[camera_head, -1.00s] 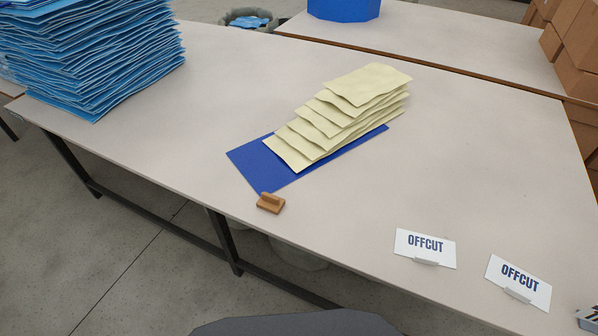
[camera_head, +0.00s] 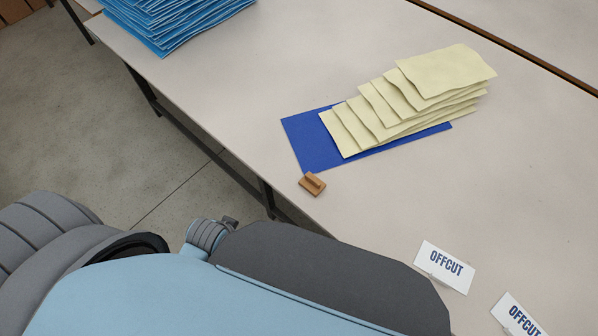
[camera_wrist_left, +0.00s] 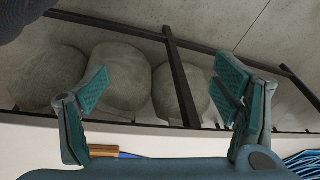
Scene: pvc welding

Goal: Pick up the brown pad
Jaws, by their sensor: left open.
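The brown pad (camera_head: 312,185) is a small block with a raised grip on top. It sits near the table's front edge, just in front of the near corner of a blue sheet (camera_head: 303,142). In the left wrist view a brown strip that looks like the pad (camera_wrist_left: 105,151) shows low beside the base of one finger, partly hidden. My left gripper (camera_wrist_left: 163,85) is open and empty, its fingers spread over the table edge and floor. In the head view my left arm covers the lower left and the gripper's fingers are not clearly visible. My right gripper is in neither view.
Overlapping pale yellow sheets (camera_head: 410,92) lie on the blue sheet. A tall stack of blue sheets (camera_head: 175,18) stands at the back left. Two OFFCUT cards (camera_head: 444,266) stand at the right front. Rounded sacks (camera_wrist_left: 120,75) and dark table legs (camera_wrist_left: 182,80) show below the table.

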